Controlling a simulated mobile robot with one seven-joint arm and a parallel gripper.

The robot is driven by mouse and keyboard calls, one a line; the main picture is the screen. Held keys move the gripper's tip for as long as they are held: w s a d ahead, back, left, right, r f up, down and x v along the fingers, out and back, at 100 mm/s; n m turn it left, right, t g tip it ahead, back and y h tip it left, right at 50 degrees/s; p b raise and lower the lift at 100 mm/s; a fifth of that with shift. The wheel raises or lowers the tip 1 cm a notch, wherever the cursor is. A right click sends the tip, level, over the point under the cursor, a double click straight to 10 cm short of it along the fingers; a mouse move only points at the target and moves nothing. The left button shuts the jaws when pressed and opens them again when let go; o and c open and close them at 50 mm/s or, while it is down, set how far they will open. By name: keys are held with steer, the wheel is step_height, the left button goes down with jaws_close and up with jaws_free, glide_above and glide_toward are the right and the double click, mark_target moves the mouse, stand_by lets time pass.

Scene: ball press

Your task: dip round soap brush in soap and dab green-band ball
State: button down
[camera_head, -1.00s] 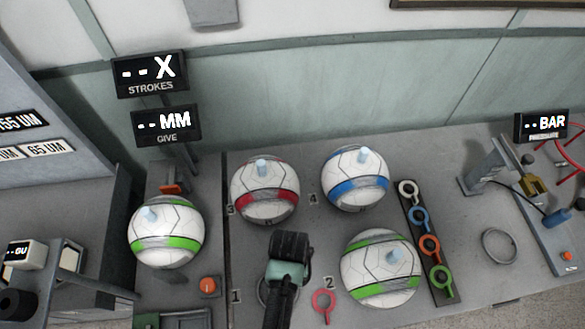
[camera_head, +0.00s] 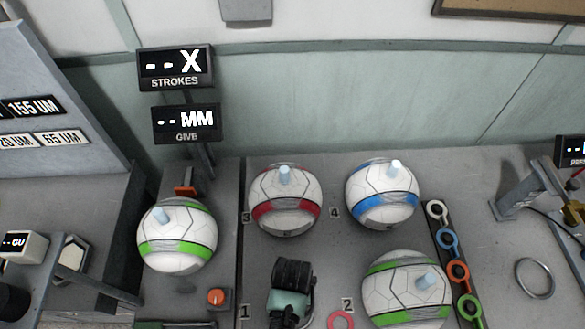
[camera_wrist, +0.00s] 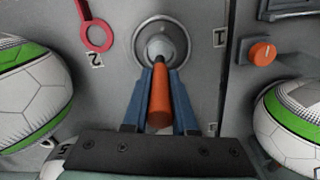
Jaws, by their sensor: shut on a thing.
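My gripper (camera_wrist: 160,90) has its two blue fingers shut on an orange-handled tool (camera_wrist: 160,100), seemingly the round soap brush. The tool's pale rounded end lies over a round metal ring seat (camera_wrist: 181,38) beside label 1; contact cannot be told. In the head view my gripper (camera_head: 290,300) hides the tool. One green-band ball (camera_head: 177,254) sits at the left stand, and it shows at the right of the wrist view (camera_wrist: 290,140). Another green-band ball (camera_head: 385,290) is near label 2, at the left of the wrist view (camera_wrist: 25,105). I cannot make out the soap.
A red-band ball (camera_head: 270,190) and a blue-band ball (camera_head: 370,190) stand behind my gripper. A red ring tool (camera_wrist: 97,37) lies near label 2. A strip of coloured rings (camera_head: 458,270) is at right.

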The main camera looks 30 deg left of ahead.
steer(key=shift+f+b, duration=1.9)
steer(key=shift+f, duration=1)
step_height(320, 180, up, 9)
steer(key=p, duration=0.9)
steer(key=shift+r, duration=0.1)
